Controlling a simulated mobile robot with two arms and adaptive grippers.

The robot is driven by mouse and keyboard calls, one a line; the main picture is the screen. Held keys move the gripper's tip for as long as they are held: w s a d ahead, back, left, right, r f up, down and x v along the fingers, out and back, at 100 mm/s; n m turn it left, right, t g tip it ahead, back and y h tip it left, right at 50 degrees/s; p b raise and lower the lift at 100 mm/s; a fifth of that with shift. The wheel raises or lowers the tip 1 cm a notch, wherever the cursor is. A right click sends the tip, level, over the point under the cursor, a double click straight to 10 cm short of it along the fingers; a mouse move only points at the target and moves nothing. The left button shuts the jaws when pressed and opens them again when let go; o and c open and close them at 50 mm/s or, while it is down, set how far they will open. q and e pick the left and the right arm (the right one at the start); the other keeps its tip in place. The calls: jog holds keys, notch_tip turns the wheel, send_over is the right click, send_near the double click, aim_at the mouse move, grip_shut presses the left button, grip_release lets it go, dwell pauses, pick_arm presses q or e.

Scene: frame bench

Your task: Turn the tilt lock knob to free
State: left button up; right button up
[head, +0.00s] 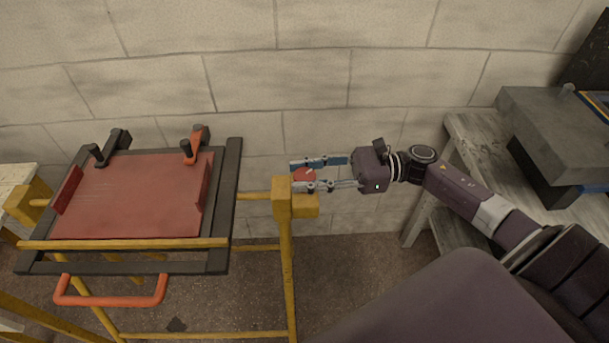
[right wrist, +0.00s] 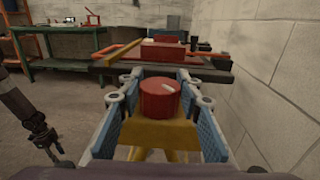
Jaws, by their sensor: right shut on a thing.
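The red round knob (head: 303,176) sits at the top of the yellow post (head: 287,215), right of the tilting frame. My right gripper (head: 314,173) reaches in from the right and is shut on the knob. The right wrist view shows the knob (right wrist: 160,100) between the blue finger pads. Lettering for lock or free cannot be made out. A dark arm part, likely my left arm with its gripper (right wrist: 52,143), shows at the left of the wrist view; its fingers are unclear.
The dark frame (head: 228,200) holds a red panel (head: 135,200) with clamps at its back edge and an orange handle (head: 110,300) in front. A block wall stands close behind. A grey bench (head: 470,140) stands at the right.

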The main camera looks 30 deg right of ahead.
jog(key=o, duration=1.2)
jog(key=v, duration=1.2)
